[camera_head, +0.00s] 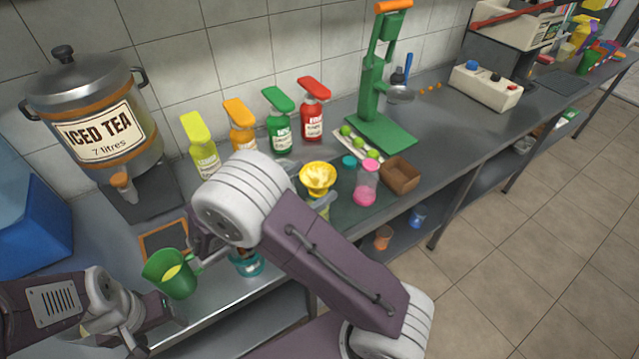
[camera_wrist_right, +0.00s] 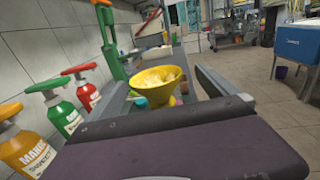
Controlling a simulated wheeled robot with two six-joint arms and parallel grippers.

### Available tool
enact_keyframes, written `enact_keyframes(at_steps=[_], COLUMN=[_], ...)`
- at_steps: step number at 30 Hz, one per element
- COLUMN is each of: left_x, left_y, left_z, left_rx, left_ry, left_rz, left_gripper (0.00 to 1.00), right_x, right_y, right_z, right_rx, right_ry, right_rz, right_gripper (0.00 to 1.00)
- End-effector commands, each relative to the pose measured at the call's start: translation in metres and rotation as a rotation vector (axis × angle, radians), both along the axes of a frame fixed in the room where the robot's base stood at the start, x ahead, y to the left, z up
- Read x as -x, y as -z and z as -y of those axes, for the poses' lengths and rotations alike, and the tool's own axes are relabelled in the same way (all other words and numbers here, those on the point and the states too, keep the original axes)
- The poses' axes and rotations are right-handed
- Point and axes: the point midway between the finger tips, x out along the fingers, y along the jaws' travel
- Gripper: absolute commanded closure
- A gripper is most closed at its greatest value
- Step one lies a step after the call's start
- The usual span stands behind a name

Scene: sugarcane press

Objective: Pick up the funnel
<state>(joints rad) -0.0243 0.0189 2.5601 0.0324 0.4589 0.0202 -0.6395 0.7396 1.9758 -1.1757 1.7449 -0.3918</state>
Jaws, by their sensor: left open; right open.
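The yellow funnel (camera_head: 318,178) sits upright with its wide mouth facing up, near the front edge of the metal counter. In the right wrist view the funnel (camera_wrist_right: 158,82) lies between the two spread fingers of my right gripper (camera_wrist_right: 162,72). The gripper is open, and I cannot tell whether either finger touches it. In the head view my right arm hides most of that gripper, with a grey finger showing just below the funnel's rim. What is under the funnel is partly hidden. My left gripper (camera_head: 150,312) is open at the lower left, close to a green jug (camera_head: 170,273).
A pink-filled jar (camera_head: 366,183) and a brown box (camera_head: 401,176) stand right of the funnel. The green press (camera_head: 376,95) and several pump bottles, including a red one (camera_head: 314,108), stand behind. An iced tea dispenser (camera_head: 98,125) is at the left.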

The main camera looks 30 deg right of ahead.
Motion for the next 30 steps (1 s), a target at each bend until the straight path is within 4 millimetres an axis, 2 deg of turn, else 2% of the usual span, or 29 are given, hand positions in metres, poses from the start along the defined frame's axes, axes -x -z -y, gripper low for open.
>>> enact_keyframes(at_steps=[1,5,13,21,28,29,30], left_x=[0.0,0.0,0.0,0.0,0.0,0.0,0.0], left_y=[0.0,0.0,-0.002,-0.002,-0.002,-0.002,-0.002], left_z=[0.0,0.0,0.0,0.0,0.0,0.0,0.0], left_rx=[0.0,0.0,0.0,0.0,0.0,0.0,0.0], left_ry=[0.0,0.0,0.0,0.0,0.0,0.0,0.0], left_rz=[0.0,0.0,0.0,0.0,0.0,0.0,0.0], left_gripper=[0.31,0.31,0.31,0.31,0.31,0.31,0.31], right_x=[-0.001,-0.003,-0.018,-0.02,-0.019,-0.019,-0.019], right_y=[-0.001,-0.001,-0.004,-0.004,-0.004,-0.004,-0.004], right_z=[0.007,0.012,0.054,0.058,0.058,0.058,0.058], right_rx=[0.0,-0.001,0.0,-0.001,-0.001,-0.001,-0.001], right_ry=[0.004,0.001,0.003,0.001,0.001,0.001,0.001], right_rz=[0.0,0.0,0.0,0.001,0.0,0.001,0.001], right_gripper=[0.03,0.03,0.03,0.03,0.67,0.67,0.73])
